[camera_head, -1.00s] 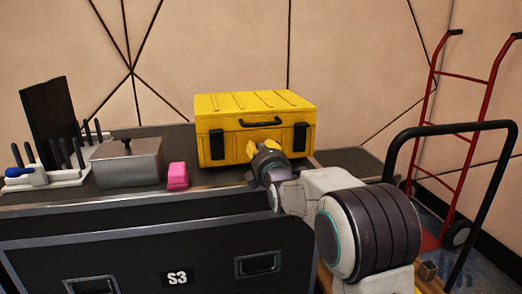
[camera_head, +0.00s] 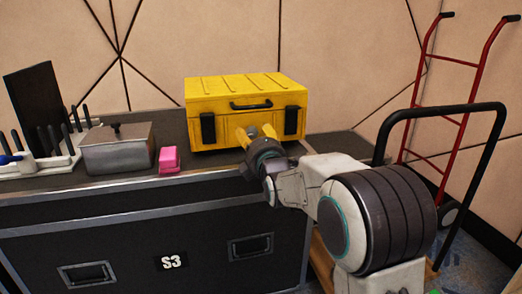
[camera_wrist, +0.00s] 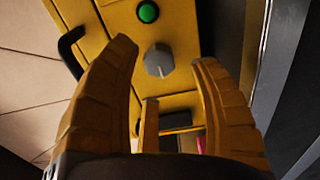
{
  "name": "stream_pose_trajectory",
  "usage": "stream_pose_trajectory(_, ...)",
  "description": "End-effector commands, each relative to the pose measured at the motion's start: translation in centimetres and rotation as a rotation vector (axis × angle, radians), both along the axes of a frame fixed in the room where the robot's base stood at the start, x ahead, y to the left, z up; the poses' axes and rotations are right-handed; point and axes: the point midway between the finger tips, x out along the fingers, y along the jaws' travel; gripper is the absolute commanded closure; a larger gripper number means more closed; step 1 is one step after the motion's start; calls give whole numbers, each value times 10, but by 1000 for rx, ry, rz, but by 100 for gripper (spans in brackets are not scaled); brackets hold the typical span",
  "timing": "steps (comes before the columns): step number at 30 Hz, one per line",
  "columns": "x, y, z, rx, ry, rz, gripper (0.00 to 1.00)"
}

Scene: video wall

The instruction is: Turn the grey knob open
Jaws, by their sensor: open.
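The grey knob (camera_wrist: 158,60) shows in the wrist view on a yellow face, below a round green button (camera_wrist: 147,11). I see no contact, and the remaining gap in depth is hard to judge. In the head view, my gripper (camera_head: 256,133) is in front of the yellow case (camera_head: 246,88), which stands on the dark case top. The knob and button cannot be made out there, where my gripper covers part of the front.
On the dark case top (camera_head: 90,203) stand a pink block (camera_head: 169,159), a lidded metal box (camera_head: 117,152) and a rack of dark-handled tools (camera_head: 45,160) at the left. A red hand truck (camera_head: 433,110) and a black-handled cart (camera_head: 455,112) stand at the right.

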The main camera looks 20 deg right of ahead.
Motion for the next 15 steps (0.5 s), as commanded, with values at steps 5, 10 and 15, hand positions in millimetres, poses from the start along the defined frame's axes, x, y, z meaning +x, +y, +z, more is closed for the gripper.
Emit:
stream_pose_trajectory(5, -30, 0, 1, 0, -2, 1, 43)
stream_pose_trajectory(10, -54, 1, 1, 0, -3, 2, 43)
stream_pose_trajectory(15, -72, 1, 1, 0, -2, 2, 43)
